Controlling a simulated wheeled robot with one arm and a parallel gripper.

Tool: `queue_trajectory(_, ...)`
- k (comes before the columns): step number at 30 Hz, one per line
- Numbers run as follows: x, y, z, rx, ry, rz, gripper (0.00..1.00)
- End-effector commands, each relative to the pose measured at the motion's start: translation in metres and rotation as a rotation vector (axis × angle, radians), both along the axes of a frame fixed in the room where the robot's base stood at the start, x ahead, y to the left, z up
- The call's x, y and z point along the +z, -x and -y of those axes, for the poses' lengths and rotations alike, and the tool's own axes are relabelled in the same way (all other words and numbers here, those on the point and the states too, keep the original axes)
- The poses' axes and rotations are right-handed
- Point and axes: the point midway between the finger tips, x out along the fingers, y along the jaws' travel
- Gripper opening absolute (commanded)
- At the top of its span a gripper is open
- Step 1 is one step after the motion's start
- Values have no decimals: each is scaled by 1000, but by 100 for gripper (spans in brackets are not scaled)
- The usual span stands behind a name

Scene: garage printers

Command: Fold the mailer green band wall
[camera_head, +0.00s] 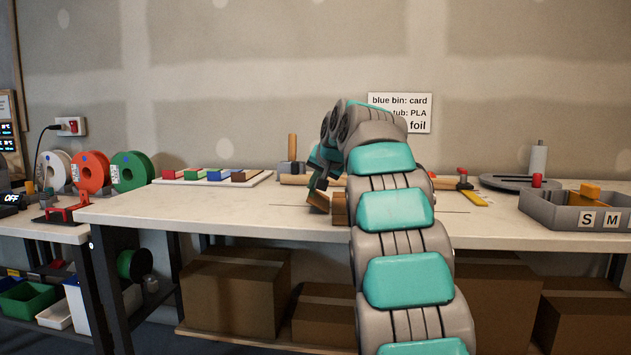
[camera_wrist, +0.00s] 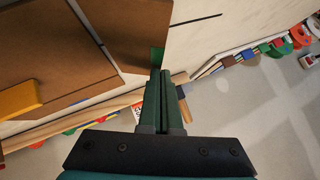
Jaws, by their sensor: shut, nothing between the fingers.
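The brown card mailer shows in part on the bench in the head view (camera_head: 339,208), mostly hidden behind my arm. In the wrist view its brown panels (camera_wrist: 60,45) fill the upper left. A brown wall (camera_wrist: 130,30) with a small green band (camera_wrist: 157,57) at its end stands near my fingertips. Another part carries a yellow-orange band (camera_wrist: 20,98). My gripper (camera_wrist: 160,78) is shut and empty, its fingertips right by the green band; whether they touch it I cannot tell. In the head view my gripper (camera_head: 318,188) is low over the mailer, partly hidden.
A tray of coloured blocks (camera_head: 212,177) lies at the back left, beside filament spools (camera_head: 131,171). A wooden post (camera_head: 292,147) stands behind my gripper. A grey bin marked S and M (camera_head: 545,210) and a yellow ruler (camera_head: 474,198) lie right. The bench's left front is clear.

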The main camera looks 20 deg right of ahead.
Motion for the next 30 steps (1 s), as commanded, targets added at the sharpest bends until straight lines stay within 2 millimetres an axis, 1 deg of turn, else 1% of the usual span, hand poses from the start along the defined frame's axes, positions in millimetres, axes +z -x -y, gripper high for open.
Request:
queue_trajectory(8, -2, -4, -8, 2, 114, -64, 0)
queue_trajectory(18, -14, -8, -16, 0, 299, -164, 0)
queue_trajectory(24, -20, -9, -18, 1, 360, -198, 0)
queue_trajectory(30, -22, -10, -18, 0, 381, -209, 0)
